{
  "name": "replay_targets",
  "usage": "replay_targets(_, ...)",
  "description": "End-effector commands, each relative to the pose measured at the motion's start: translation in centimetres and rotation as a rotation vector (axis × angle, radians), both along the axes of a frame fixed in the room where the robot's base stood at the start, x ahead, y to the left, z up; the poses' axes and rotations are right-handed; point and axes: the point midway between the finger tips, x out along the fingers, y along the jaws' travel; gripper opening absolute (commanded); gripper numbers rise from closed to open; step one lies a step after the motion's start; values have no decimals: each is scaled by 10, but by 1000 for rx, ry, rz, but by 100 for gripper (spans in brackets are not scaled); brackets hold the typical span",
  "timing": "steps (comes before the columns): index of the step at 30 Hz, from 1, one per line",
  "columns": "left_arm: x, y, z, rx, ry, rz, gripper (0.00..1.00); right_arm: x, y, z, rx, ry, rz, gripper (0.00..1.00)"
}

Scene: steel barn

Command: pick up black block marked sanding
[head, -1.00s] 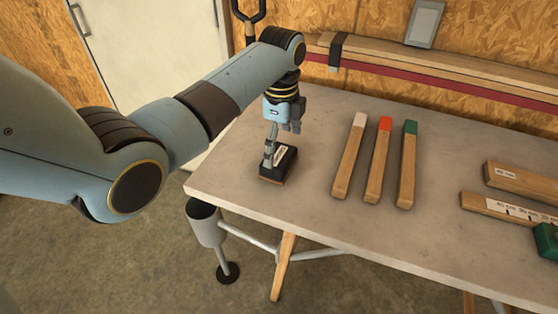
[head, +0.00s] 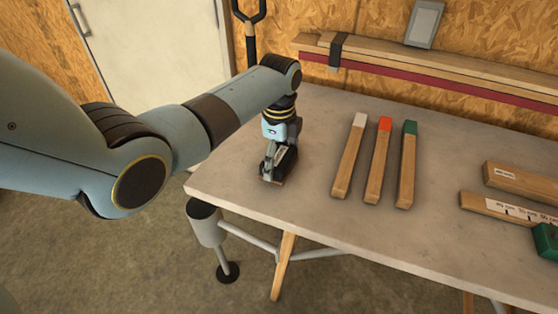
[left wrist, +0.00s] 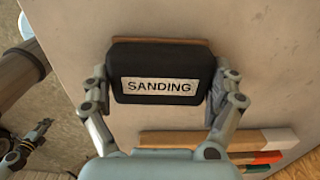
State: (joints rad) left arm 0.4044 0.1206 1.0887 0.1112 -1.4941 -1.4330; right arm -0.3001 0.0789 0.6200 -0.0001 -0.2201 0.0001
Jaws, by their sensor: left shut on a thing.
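The black block marked SANDING (left wrist: 160,64) has a white label and a brown base edge. It lies at the left part of the grey table (head: 330,225) in the head view, where the block (head: 274,179) is partly hidden by my gripper. My left gripper (head: 278,165) is over it with the fingers down. In the left wrist view my left gripper (left wrist: 162,100) has one finger against each short side of the block, shut on it. The block appears to be at the tabletop; I cannot tell whether it is lifted.
Three wooden sticks with white (head: 349,155), red (head: 378,160) and green (head: 407,165) ends lie right of the block. Marked wooden pieces (head: 508,208) and a green object (head: 546,241) lie farther right. Long planks (head: 440,75) run along the back.

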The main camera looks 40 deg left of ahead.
Motion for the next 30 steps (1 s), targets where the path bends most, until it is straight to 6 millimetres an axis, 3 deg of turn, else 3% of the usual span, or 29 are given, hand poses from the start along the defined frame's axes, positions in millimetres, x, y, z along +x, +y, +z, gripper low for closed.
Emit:
replay_targets(8,0,0,5,0,0,0,57,0,1,0,1,0,0,0)
replay_targets(15,1,1,41,1,-5,-1,57,0,1,0,1,0,0,0)
replay_targets(24,23,-66,80,-5,-3,-2,57,-1,0,-14,0,1,0,0)
replay_targets(30,34,-97,101,-2,-2,-1,57,-1,-1,-20,-1,1,1,0)
